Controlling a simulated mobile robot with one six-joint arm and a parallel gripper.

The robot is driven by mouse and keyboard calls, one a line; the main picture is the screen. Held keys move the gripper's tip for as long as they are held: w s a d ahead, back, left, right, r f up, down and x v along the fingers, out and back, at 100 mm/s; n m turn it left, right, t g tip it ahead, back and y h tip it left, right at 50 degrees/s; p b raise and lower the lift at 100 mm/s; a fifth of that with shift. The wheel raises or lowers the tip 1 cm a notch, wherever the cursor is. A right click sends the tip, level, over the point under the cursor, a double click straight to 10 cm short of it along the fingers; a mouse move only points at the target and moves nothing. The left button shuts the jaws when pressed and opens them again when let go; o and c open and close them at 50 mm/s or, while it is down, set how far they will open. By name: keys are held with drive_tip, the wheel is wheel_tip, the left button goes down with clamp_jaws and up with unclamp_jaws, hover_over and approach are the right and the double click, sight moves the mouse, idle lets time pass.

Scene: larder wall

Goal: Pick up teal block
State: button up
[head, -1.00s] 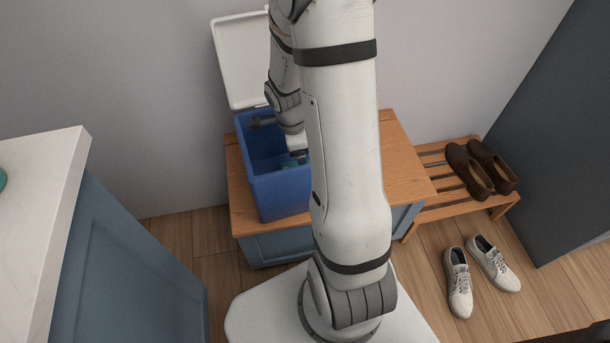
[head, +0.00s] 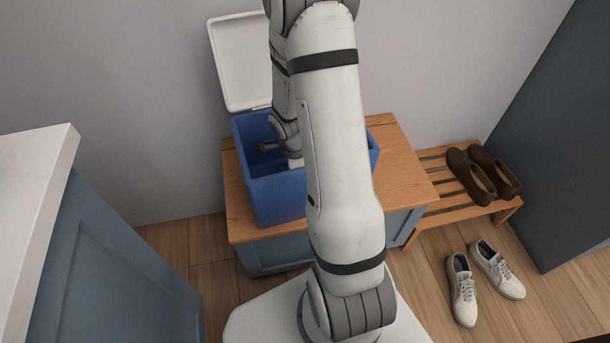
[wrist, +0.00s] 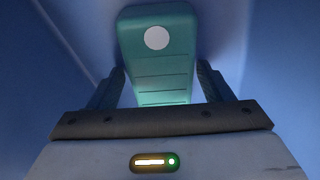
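The teal block (wrist: 157,65), with a white round spot and thin grooves across it, lies inside the blue box (head: 274,205). In the wrist view my gripper (wrist: 160,74) has one finger on either side of the block, with a narrow gap showing at each side. The fingers look open around it, not closed on it. In the head view my wrist reaches down into the box; the fingers and the block are hidden there by the box wall and my arm.
The box stands on a wooden-topped blue cabinet (head: 402,180), its white lid (head: 240,62) raised against the wall. A pale counter (head: 30,190) is at the left. A slatted shoe rack (head: 432,180) with brown shoes and white sneakers (head: 462,290) on the floor are at the right.

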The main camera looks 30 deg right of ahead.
drive_tip(key=c, duration=1)
